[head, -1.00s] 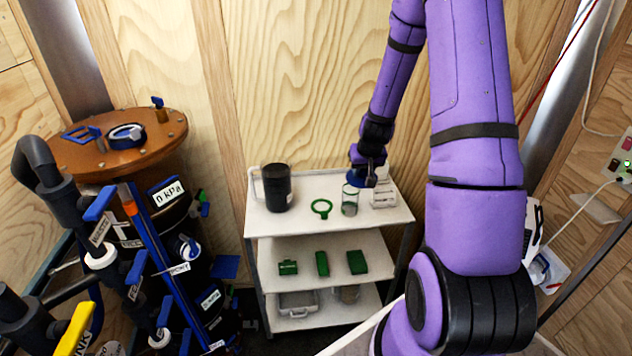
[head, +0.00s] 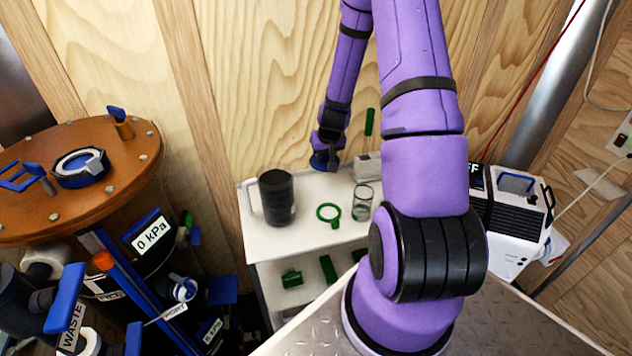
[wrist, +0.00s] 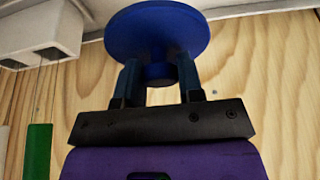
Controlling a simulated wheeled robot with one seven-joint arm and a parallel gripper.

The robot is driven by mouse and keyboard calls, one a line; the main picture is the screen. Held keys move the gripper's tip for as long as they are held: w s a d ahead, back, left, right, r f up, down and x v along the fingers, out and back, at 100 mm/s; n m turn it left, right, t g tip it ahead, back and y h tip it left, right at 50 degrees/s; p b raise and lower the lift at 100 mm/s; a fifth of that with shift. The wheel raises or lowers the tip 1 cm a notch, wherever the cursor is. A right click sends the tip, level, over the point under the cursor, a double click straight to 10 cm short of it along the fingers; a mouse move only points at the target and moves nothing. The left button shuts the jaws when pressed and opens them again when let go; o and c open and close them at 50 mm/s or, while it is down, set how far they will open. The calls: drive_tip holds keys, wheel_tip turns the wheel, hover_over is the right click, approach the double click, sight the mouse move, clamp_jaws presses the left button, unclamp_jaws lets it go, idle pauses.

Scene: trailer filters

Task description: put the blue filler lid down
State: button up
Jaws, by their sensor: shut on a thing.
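My gripper (wrist: 160,85) is shut on the knob of the blue filler lid (wrist: 157,30), a round disc that faces away from the fingers in the wrist view. In the head view the lid (head: 324,160) shows small and dark blue at the end of my arm. It is over the back edge of the white cart's top shelf (head: 300,240), between the black jug and the white block. Whether the lid touches the shelf I cannot tell.
On the top shelf stand a black jug (head: 276,197), a green ring (head: 329,213), a glass jar (head: 362,203) and a white block (head: 367,167) with a green upright piece (head: 369,122). A brown-topped tank (head: 75,180) with blue handles stands left. The shelf's front left is bare.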

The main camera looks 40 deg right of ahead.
drive_tip(key=shift+w+f, duration=0.15)
drive_tip(key=shift+f, duration=5.05)
drive_tip(key=shift+f, duration=0.1)
drive_tip(key=o, duration=0.9)
